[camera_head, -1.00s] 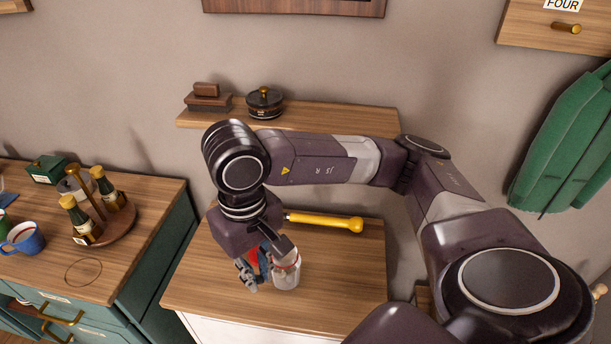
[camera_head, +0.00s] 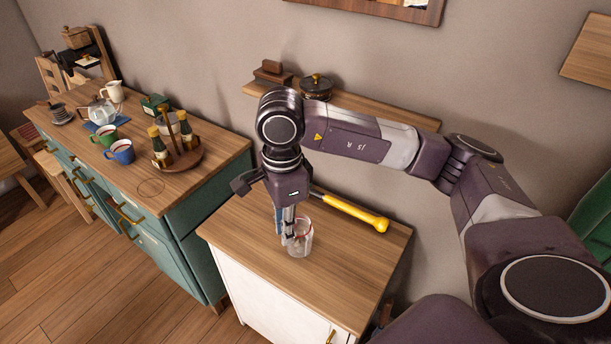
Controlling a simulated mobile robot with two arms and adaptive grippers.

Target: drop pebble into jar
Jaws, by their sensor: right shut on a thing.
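A small clear glass jar (camera_head: 304,243) stands on the wooden top of the white cabinet (camera_head: 330,269). My right gripper (camera_head: 289,241) points straight down at the jar's left side and overlaps it in the picture. I cannot tell whether the fingertips are over the mouth, inside it or in front of the glass. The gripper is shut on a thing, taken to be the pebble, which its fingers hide. My left gripper is not in view.
A yellow-handled tool (camera_head: 352,212) lies behind the jar. A wall shelf (camera_head: 375,104) with a dark lidded pot (camera_head: 316,87) is above. A teal sideboard (camera_head: 189,208) with mugs and a bottle caddy (camera_head: 184,163) stands left, across a gap.

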